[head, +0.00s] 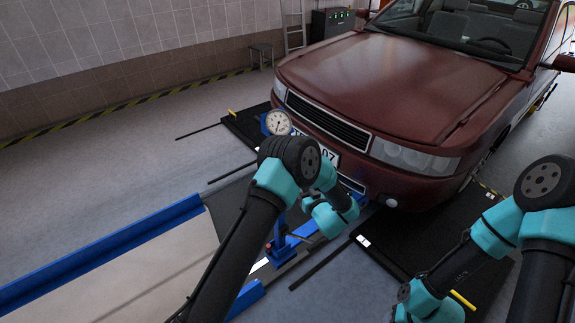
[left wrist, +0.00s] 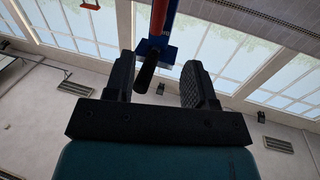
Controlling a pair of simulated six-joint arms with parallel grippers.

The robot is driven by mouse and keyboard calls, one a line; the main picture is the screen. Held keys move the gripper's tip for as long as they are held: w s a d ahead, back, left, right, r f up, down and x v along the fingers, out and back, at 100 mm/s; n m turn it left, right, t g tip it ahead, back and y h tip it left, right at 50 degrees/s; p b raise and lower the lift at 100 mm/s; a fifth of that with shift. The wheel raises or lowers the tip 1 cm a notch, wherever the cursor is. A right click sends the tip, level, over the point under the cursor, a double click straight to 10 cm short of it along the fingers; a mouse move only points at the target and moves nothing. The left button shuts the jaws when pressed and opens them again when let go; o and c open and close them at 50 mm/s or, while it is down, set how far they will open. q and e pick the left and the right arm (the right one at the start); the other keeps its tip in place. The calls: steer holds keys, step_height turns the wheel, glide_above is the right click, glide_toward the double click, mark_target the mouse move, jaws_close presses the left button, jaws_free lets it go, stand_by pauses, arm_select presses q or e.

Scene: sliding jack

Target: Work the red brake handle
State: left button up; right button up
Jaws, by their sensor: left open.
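In the left wrist view my left gripper (left wrist: 158,65) is open, its two dark fingers spread apart. A black rod end (left wrist: 147,73) lies in the gap between them, nearer the left finger. It joins a blue part (left wrist: 157,50) with a red bar (left wrist: 159,14) above it. A separate orange-red bracket (left wrist: 91,5) shows at the top edge; I cannot tell which red piece is the brake handle. In the head view my left wrist is beside the blue jack (head: 280,250), below the car's front; the left fingers and the handle are not clear there.
A dark red car (head: 385,85) stands close behind the jack. A round gauge (head: 278,123) rises by its bumper. Black plates (head: 400,255) lie on the floor. A long blue rail (head: 110,250) runs left. My right arm is at the right, its gripper out of frame.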

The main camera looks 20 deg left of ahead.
arm_select(q)
steer(key=x, duration=1.5)
steer(key=shift+w+a, duration=0.25)
steer(key=shift+w, duration=0.05)
jaws_close()
